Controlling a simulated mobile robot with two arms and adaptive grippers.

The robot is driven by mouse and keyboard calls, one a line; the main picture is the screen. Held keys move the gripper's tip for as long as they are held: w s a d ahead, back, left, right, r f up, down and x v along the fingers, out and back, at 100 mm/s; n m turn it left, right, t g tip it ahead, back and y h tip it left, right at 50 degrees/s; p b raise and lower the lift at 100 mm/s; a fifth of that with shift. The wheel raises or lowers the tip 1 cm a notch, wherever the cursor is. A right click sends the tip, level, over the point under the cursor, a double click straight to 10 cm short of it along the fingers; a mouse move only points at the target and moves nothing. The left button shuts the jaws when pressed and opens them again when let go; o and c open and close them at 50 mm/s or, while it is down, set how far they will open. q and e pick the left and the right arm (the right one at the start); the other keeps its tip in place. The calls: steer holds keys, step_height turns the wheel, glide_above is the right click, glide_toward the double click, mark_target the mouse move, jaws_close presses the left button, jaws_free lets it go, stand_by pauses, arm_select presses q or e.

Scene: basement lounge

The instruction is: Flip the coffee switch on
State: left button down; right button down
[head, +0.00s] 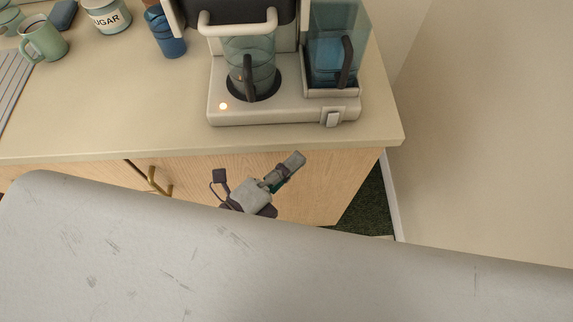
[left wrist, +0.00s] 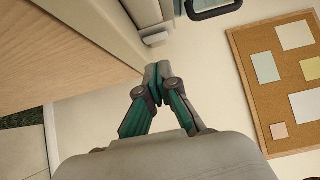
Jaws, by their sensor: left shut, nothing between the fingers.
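The coffee machine (head: 285,113) stands near the right front edge of the counter. Its white switch (head: 332,118) is on the front of the base at the right, and I cannot tell which way it is set. My left gripper (head: 299,157) is shut and empty, in front of the counter's edge, below and a little left of the switch. In the left wrist view the gripper (left wrist: 157,72) points at the machine, with the switch (left wrist: 155,40) just beyond its tips, apart from it. My right gripper is out of view.
A glass carafe (head: 262,55) sits on the machine's plate, beside a blue water tank (head: 327,55). A green mug (head: 42,38), a sugar jar (head: 107,15) and a blue cup (head: 168,38) stand at left. The wooden cabinet (head: 225,175) has brass handles. A corkboard (left wrist: 254,79) hangs on the wall.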

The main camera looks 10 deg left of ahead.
arm_select(q)
steer(key=shift+v, duration=0.85)
steer(key=s+a+f+n+g+y, duration=0.15)
steer(key=a+f+n, duration=0.25)
steer(key=f, duration=0.8)
steer(key=a+f+n+g+y, duration=0.3)
steer(key=a+f+n, duration=0.1)
steer(key=f, duration=0.9)
steer(key=a+f+n+g+y, duration=0.2)
steer(key=a+f+n+y, duration=0.15)
steer(key=f, duration=0.85)
steer(key=s+a+f+n+g, duration=0.2)
steer(key=s+f+n, duration=0.1)
steer(key=s+f, duration=0.3)
steer(key=s+a+f+n+g+y, duration=0.1)
steer(key=s+a+f+n+g, duration=0.1)
steer(key=s+f, duration=0.4)
steer(key=s+a+f+n+g+y, duration=0.1)
steer(key=s+a+f+n+g, duration=0.1)
steer(key=s+f+n, duration=0.4)
steer(key=s+g, duration=0.1)
steer(key=s, duration=0.2)
steer(key=shift+s+a+f, duration=0.25)
steer(key=shift+s+a, duration=0.05)
steer(key=shift+s, duration=0.1)
